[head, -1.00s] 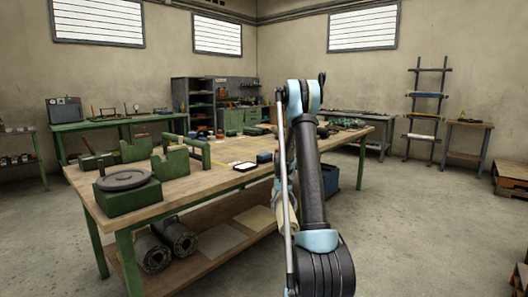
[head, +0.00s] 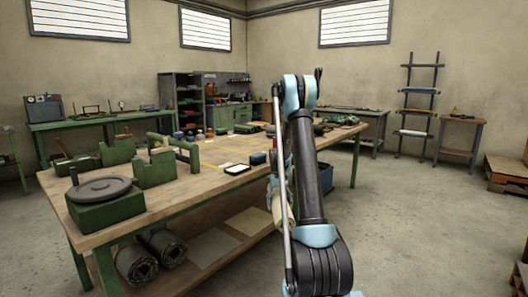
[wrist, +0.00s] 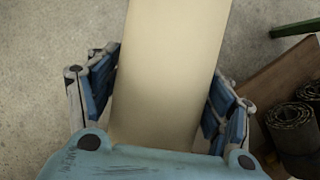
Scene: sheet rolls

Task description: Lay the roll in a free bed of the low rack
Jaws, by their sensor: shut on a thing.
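My gripper (wrist: 160,100) is shut on a cream-coloured roll (wrist: 172,60), with blue finger pads on both sides of it. In the head view the roll (head: 278,207) hangs beside the bench front, mostly hidden behind my arm. The wrist view shows bare floor below it on the left. Two dark rolls lie side by side on the bench's lower shelf (head: 178,272); I cannot tell whether this shelf is the low rack. A ladder-like rack (head: 407,103) with several rolls on its rungs leans at the far wall. No empty bed is clearly visible.
The wooden workbench (head: 130,211) stands at the left, bearing green fixtures (head: 110,214) and small tools. A small table (head: 460,121) and wooden pallets (head: 508,172) are at the right. The floor (head: 430,220) between is clear.

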